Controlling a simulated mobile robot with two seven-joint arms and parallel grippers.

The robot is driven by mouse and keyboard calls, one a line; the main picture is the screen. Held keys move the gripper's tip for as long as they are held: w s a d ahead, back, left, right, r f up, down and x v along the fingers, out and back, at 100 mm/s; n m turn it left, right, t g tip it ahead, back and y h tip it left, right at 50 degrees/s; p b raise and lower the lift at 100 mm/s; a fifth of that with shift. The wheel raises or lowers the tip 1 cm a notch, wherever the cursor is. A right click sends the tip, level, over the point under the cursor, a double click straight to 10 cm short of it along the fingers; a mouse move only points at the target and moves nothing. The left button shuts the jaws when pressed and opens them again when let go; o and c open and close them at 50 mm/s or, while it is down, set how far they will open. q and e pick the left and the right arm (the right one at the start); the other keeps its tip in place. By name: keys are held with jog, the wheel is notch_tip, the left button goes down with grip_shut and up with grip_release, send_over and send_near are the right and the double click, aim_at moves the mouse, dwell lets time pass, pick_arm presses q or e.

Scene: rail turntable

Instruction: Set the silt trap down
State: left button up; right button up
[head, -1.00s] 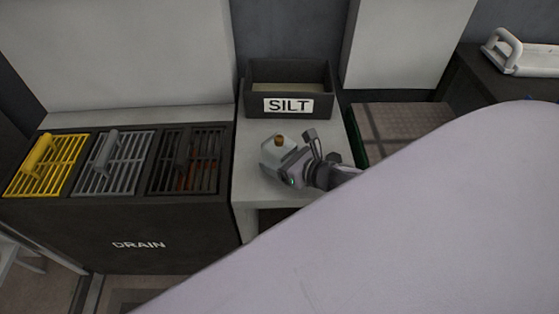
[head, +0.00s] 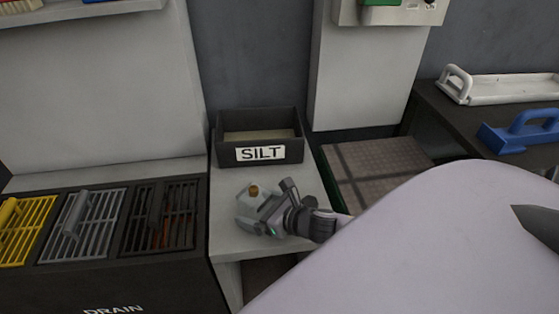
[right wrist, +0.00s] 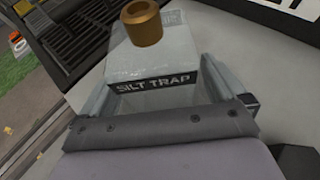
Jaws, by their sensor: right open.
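The silt trap (head: 246,203) is a small pale grey box with a brass-coloured knob on top. It stands upright on the light grey counter (head: 226,242), in front of the bin marked SILT. In the right wrist view the trap (right wrist: 158,62) shows its dark SILT TRAP label facing me. My right gripper (head: 268,208) is open at the trap's near right side. In the right wrist view its fingers (right wrist: 160,88) lie on either side of the trap; I cannot tell whether they touch it. My left gripper is not in view.
The dark SILT bin (head: 284,151) stands behind the trap. The DRAIN unit with yellow (head: 24,232), grey (head: 82,226) and dark (head: 160,218) grates is at left. A blue handled item (head: 520,137) and a white tray (head: 510,88) lie on the right bench.

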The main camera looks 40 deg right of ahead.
jog(key=p+v, duration=0.1)
jog(key=v, duration=1)
dwell(0.4)
